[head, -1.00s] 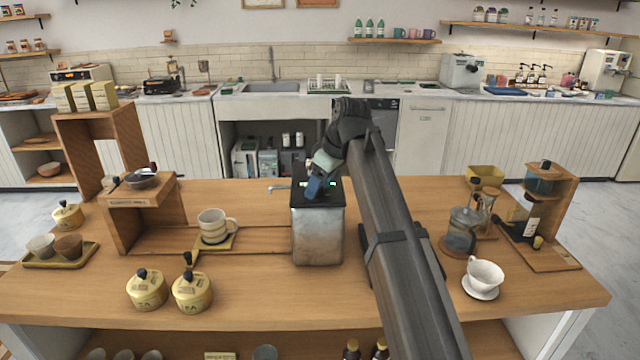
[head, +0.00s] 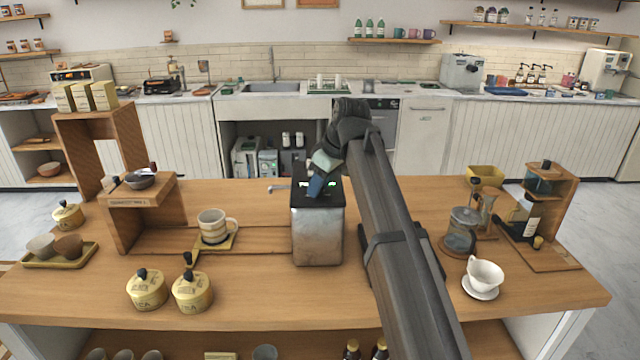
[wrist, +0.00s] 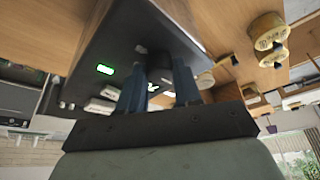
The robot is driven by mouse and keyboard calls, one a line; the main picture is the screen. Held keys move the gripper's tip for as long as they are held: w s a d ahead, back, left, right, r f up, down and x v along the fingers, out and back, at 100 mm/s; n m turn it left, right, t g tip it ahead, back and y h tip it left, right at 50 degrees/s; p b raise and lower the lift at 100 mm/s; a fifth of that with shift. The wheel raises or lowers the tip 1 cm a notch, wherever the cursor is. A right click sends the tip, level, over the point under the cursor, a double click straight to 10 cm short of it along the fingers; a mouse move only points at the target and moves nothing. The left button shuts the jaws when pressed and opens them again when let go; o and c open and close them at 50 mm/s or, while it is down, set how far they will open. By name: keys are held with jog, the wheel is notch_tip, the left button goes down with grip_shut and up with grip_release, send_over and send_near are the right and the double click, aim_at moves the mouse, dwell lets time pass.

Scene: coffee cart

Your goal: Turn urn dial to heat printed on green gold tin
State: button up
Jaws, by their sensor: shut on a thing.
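The urn (head: 318,232) is a metal box with a black top, standing mid-cart with its spout to the left. My gripper (head: 316,186) is over its top. In the wrist view, the two blue fingers of my gripper (wrist: 158,88) are shut on the dark round dial (wrist: 158,66) on the urn's black top (wrist: 125,45). A green-lit display (wrist: 105,69) shows beside the dial; its reading is too small to tell. Green-gold tins with black knobs stand on the cart: two at the front left (head: 147,289) (head: 192,292) and one at the far left (head: 68,215).
A striped mug (head: 213,225) stands left of the urn, near a wooden riser (head: 150,215). To the right are a glass press (head: 461,232) and a white cup (head: 485,274). The cart top in front of the urn is clear.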

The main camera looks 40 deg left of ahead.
jog(key=m+t, duration=0.1)
jog(key=m, duration=0.3)
jog(key=m+t, duration=0.1)
jog(key=m, duration=0.1)
jog(key=shift+s+t, duration=0.25)
jog(key=shift+t, duration=0.05)
jog(key=shift+s+a+m+t+h, duration=0.1)
jog(key=shift+m+t+h, duration=0.3)
jog(key=shift+m, duration=0.9)
jog(key=shift+m+t+h, duration=0.3)
jog(key=shift+m+h, duration=0.1)
jog(key=shift+m, duration=0.9)
jog(key=o, duration=1)
jog(key=shift+o, duration=0.2)
jog(key=v, duration=1.3)
jog(key=shift+s+r, duration=0.25)
jog(key=shift+r, duration=0.1)
